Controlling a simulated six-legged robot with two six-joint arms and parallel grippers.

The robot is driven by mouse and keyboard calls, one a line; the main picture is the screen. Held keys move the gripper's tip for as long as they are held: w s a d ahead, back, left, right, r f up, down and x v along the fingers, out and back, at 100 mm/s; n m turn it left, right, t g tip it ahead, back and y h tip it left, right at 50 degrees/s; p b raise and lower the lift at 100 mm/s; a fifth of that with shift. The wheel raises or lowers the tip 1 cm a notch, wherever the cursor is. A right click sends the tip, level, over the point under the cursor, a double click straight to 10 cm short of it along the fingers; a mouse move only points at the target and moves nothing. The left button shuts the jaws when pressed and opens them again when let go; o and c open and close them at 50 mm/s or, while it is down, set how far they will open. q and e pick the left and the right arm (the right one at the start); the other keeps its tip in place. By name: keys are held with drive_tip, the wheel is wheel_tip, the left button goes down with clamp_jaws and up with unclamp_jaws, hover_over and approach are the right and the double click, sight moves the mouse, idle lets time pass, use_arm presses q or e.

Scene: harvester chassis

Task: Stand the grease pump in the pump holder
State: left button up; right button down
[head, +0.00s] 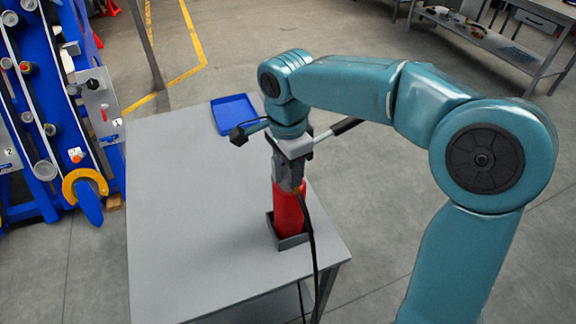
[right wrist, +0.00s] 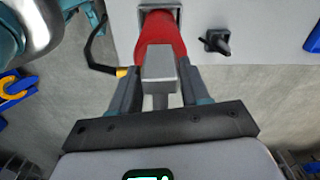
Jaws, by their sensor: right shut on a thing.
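The grease pump (head: 288,210) has a red barrel, a grey head and a black hose. It stands about upright with its lower end inside the dark square pump holder (head: 291,243) near the table's front right corner. The right wrist view also shows the red barrel (right wrist: 161,42) going into the holder (right wrist: 176,13); whether it touches the holder's floor is hidden. My right gripper (head: 289,176) is shut on the pump's upper part, with its fingers on both sides in the right wrist view (right wrist: 160,76). My left gripper is not in view.
The grey table (head: 180,230) is mostly bare on its left. A blue tray (head: 234,115) lies at its back, with a small black object (head: 238,136) nearer. The blue harvester chassis (head: 40,110) stands left. A workbench (head: 490,40) is far right. The hose hangs beside the table.

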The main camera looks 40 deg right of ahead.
drive_tip(key=shift+c, duration=2.3)
unclamp_jaws()
drive_tip(key=shift+f, duration=0.2)
wheel_tip(320, 180, up, 17)
drive_tip(key=p, duration=0.2)
drive_tip(key=shift+f+p, duration=0.2)
drive_tip(key=shift+p, duration=0.15)
drive_tip(key=shift+s, duration=0.1)
